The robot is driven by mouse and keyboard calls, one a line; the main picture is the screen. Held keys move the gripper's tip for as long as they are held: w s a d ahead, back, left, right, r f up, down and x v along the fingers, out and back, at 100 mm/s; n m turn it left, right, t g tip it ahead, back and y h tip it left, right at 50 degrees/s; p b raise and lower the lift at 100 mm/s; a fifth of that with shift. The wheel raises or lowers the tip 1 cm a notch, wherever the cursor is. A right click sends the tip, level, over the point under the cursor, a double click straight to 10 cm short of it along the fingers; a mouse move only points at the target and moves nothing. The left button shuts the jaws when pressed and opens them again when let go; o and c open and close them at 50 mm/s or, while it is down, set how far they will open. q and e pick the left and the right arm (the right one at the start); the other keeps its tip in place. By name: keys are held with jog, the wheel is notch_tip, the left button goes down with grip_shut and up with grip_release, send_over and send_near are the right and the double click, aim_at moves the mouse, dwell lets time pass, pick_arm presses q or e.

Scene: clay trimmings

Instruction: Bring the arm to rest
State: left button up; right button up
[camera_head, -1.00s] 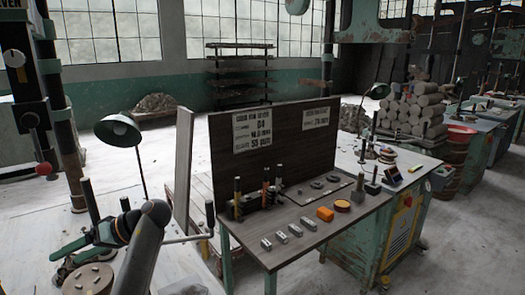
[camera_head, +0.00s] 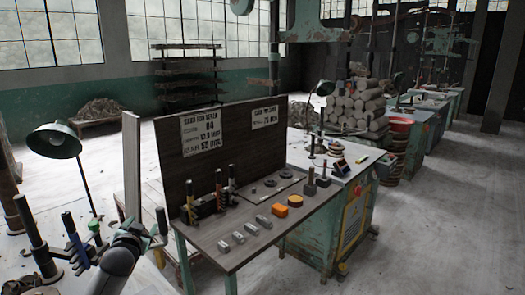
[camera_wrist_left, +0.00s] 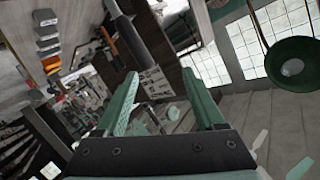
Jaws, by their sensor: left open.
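My left arm comes in from the lower left in the head view. Its gripper (camera_head: 138,231) is small and partly hidden there, near the left end of the dark workbench (camera_head: 240,259). The left wrist view shows the gripper (camera_wrist_left: 160,80) with its two green fingers well apart and nothing between them. I cannot tell from the head view how far it is from the bench edge. My right gripper is in neither view.
The bench carries metal blocks (camera_head: 238,237), an orange block (camera_head: 295,201) and upright tools (camera_head: 219,190) before a dark backboard (camera_head: 230,150). A green lamp (camera_head: 54,140) and dark posts (camera_head: 37,232) stand left of the bench. Open floor (camera_head: 430,220) lies at the right.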

pick_arm(q)
jog(key=w+d+r+t+h, duration=0.1)
jog(key=d+r+t+h, duration=0.1)
jog(key=d+r, duration=0.2)
jog(key=s+d+f+g+h, duration=0.1)
jog(key=s+d+f, duration=0.2)
jog(key=f, duration=0.4)
jog(key=s+d+f+g+h, duration=0.1)
jog(key=s+d+f, duration=0.2)
jog(key=s+f, duration=0.3)
jog(key=s+d+f+m+g+h, duration=0.1)
jog(key=s+d+f, duration=0.2)
jog(key=s+f, duration=0.2)
jog(key=shift+s+d+f, duration=0.1)
jog(key=shift+f, duration=0.8)
jog(key=shift+s+d+f, duration=0.1)
jog(key=shift+f, duration=0.75)
jog(key=s+d+f+g, duration=0.1)
jog(key=s+d+f, duration=0.2)
jog(key=s, duration=0.5)
jog(key=s+d+f+g+h, duration=0.1)
jog(key=s+d+f, duration=0.2)
jog(key=s, duration=0.6)
jog(key=s+d+f+g, duration=0.2)
jog(key=s+f, duration=0.3)
jog(key=s, duration=0.4)
jog(key=shift+s+d+n+h, duration=0.15)
jog(key=shift+d+n+h, duration=0.25)
jog(key=shift+d, duration=0.15)
jog(key=shift+f, duration=0.1)
